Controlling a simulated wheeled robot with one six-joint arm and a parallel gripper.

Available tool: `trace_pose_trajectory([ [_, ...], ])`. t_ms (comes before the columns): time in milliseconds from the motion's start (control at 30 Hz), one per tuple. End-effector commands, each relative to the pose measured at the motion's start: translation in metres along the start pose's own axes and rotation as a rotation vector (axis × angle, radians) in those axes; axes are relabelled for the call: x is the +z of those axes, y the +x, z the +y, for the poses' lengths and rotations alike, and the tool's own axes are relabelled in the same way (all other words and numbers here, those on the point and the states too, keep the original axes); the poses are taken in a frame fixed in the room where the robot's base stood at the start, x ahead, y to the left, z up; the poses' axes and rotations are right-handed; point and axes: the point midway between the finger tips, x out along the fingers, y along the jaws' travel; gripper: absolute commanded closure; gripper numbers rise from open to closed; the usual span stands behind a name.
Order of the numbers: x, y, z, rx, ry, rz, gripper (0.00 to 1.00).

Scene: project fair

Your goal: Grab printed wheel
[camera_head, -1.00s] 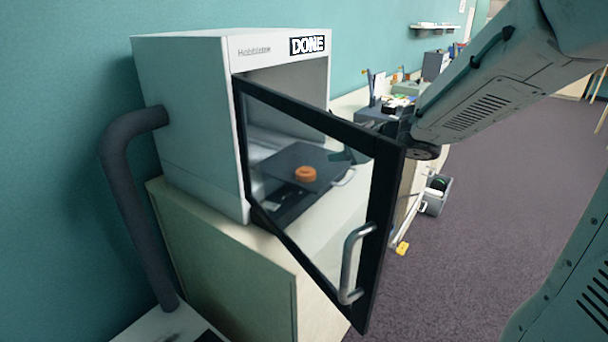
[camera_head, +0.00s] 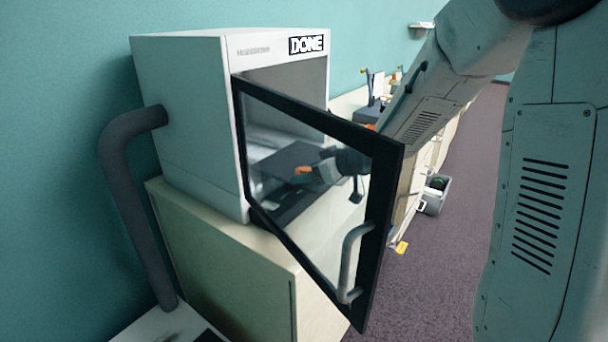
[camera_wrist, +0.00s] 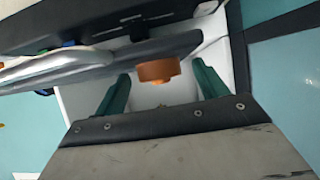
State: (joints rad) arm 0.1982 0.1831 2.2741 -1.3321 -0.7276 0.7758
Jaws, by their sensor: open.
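The printed wheel (camera_wrist: 159,70) is small and orange. In the wrist view it is just beyond and between the two green fingers of my gripper (camera_wrist: 160,88), which is open. In the head view the wheel (camera_head: 303,171) shows through the glass door, on the dark print plate (camera_head: 283,160) inside the printer. My gripper (camera_head: 325,172) is close to the wheel's right side there. Whether a finger touches the wheel cannot be told.
The white printer (camera_head: 190,110) has a "DONE" label and stands on a cabinet (camera_head: 225,250). Its glass door (camera_head: 388,200) with a metal handle (camera_head: 350,265) stands open in front of the arm. A grey bin (camera_head: 435,195) is on the carpet behind.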

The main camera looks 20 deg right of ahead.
Motion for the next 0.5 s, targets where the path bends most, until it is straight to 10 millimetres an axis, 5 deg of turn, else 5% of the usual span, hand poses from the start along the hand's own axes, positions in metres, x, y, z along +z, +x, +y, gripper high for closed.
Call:
trace_pose_trajectory([
  [167,-0.0001,-0.0001,0.0002,0.001,0.000,0.000,0.28],
  [333,0.0000,-0.0003,0.0002,0.001,0.000,0.000,0.75],
  [500,0.0000,-0.0005,0.0005,0.001,0.000,0.000,0.76],
])
